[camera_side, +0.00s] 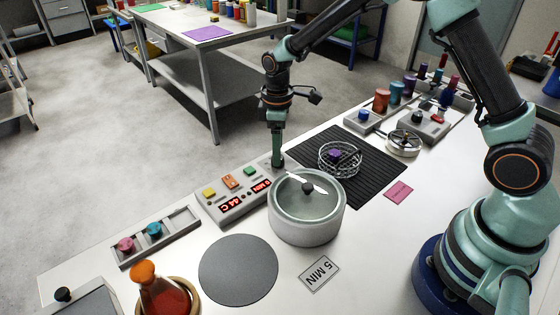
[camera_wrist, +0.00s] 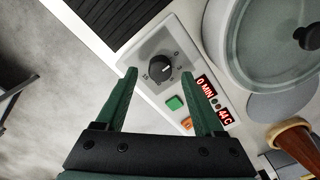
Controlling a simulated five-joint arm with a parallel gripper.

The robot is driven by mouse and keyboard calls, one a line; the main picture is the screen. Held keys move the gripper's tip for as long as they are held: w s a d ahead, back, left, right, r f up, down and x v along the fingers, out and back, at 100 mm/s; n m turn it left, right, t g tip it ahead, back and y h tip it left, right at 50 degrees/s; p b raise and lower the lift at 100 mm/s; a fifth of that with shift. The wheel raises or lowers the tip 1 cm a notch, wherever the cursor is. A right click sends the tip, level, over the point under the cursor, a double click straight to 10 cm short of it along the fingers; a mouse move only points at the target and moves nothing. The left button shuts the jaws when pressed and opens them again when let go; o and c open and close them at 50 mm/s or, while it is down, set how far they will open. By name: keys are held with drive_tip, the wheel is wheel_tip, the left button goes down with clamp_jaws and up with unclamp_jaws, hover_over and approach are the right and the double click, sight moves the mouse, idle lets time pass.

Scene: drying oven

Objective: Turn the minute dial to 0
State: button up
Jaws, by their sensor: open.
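The minute dial (camera_wrist: 160,67) is a round black knob with a white pointer mark, on the grey control panel (camera_side: 232,193). My gripper (camera_wrist: 159,75) is open, with one green finger on each side of the dial in the wrist view; whether the fingers touch it I cannot tell. In the side view my gripper (camera_side: 278,161) points down at the panel's far right end and hides the dial. The red display (camera_wrist: 206,87) reads 0 MIN, and the red temperature display (camera_wrist: 224,117) reads 44 C.
A grey pot (camera_side: 306,224) with a glass lid stands close beside the panel. A 5 MIN card (camera_side: 319,273), a grey disc (camera_side: 238,285) and a flask of red liquid (camera_side: 160,293) are nearer. A black ribbed mat (camera_side: 385,170) with a wire basket (camera_side: 340,160) lies right.

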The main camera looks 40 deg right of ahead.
wheel_tip(320, 180, up, 10)
drive_tip(key=shift+r, duration=0.2)
idle(0.3)
drive_tip(key=s+d+r+m+t, duration=0.2)
drive_tip(key=s+d+r+m, duration=0.1)
drive_tip(key=s, duration=0.5)
drive_tip(key=s+d+r+m+t, duration=0.3)
drive_tip(key=s+r+m, duration=0.3)
drive_tip(key=s, duration=0.3)
drive_tip(key=shift+s+t, duration=0.25)
drive_tip(key=shift+t, duration=0.05)
drive_tip(key=shift+r, duration=0.1)
